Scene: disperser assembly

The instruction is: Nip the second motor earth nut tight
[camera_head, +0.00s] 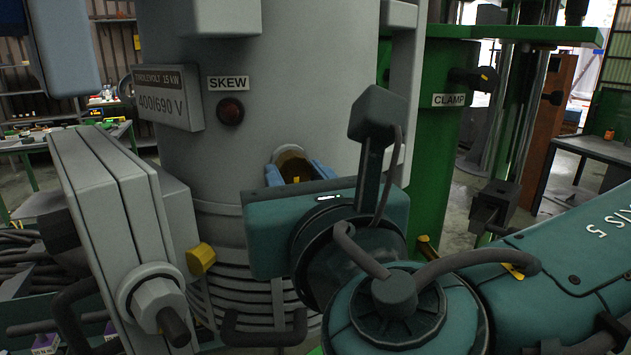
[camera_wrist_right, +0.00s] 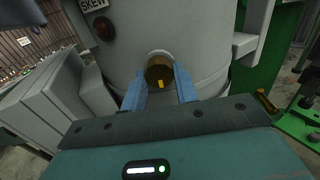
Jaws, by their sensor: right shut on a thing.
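The motor (camera_head: 265,85) is a large grey upright drum with finned rings low down. A brass-coloured round piece, which looks like the earth nut (camera_head: 291,160), sits on its front face. My right gripper (camera_head: 297,174) reaches up to it, with one blue finger on each side. The right wrist view shows the nut (camera_wrist_right: 159,66) between the two blue fingers of my right gripper (camera_wrist_right: 160,90), with a small yellow mark below its middle. The gripper is shut on the nut. The nut's lower part and any stud behind it are hidden. My left gripper is not in view.
A grey box (camera_head: 110,205) with a large bolt juts out left of my right gripper. A yellow block (camera_head: 201,259) sits beside it. A rating plate (camera_head: 168,98) and a lamp (camera_head: 230,111) are above left. A green column (camera_head: 440,130) marked CLAMP stands close on the right.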

